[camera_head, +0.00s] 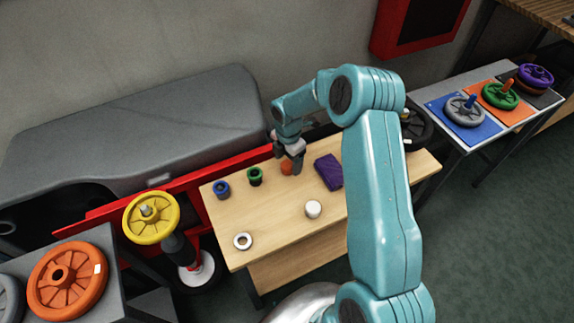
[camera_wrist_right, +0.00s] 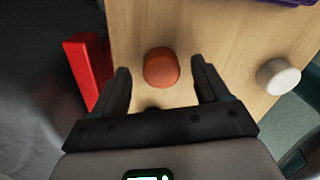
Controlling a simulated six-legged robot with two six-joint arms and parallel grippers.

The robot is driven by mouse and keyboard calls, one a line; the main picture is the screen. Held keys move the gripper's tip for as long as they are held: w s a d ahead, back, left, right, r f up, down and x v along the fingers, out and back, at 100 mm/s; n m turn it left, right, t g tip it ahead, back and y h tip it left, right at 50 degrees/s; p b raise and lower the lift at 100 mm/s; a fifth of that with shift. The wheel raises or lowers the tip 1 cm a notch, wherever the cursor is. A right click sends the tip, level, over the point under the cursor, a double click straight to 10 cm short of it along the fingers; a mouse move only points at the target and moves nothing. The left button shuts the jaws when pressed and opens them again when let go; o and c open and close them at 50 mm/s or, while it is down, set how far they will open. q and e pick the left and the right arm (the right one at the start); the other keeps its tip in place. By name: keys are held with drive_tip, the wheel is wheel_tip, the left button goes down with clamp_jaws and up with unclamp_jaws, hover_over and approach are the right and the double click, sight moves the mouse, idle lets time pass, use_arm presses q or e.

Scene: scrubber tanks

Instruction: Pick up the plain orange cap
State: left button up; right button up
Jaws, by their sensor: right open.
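The plain orange cap (camera_head: 287,168) stands on the wooden table (camera_head: 270,225) near its back edge. In the right wrist view the orange cap (camera_wrist_right: 161,68) lies between and a little beyond the fingertips, with clear gaps on both sides. My right gripper (camera_head: 291,162) is open and empty, close above the cap, and partly covers it in the head view. Its two dark fingers (camera_wrist_right: 163,80) show in the right wrist view. My left gripper is not in view.
A green ring-like cap (camera_head: 255,176) and a blue one (camera_head: 222,189) stand left of the orange cap. A purple block (camera_head: 328,172) lies to its right. A white cylinder (camera_head: 313,209) and a white ring (camera_head: 243,241) are nearer the front. A red frame (camera_wrist_right: 84,70) borders the table's back.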

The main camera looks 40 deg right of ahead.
drive_tip(key=shift+s+d+f, duration=0.1)
drive_tip(key=shift+s+f, duration=0.05)
drive_tip(key=shift+f, duration=0.35)
drive_tip(key=shift+w+f, duration=0.1)
drive_tip(key=shift+w, duration=0.1)
drive_tip(key=shift+s, duration=0.15)
drive_tip(key=c, duration=1.1)
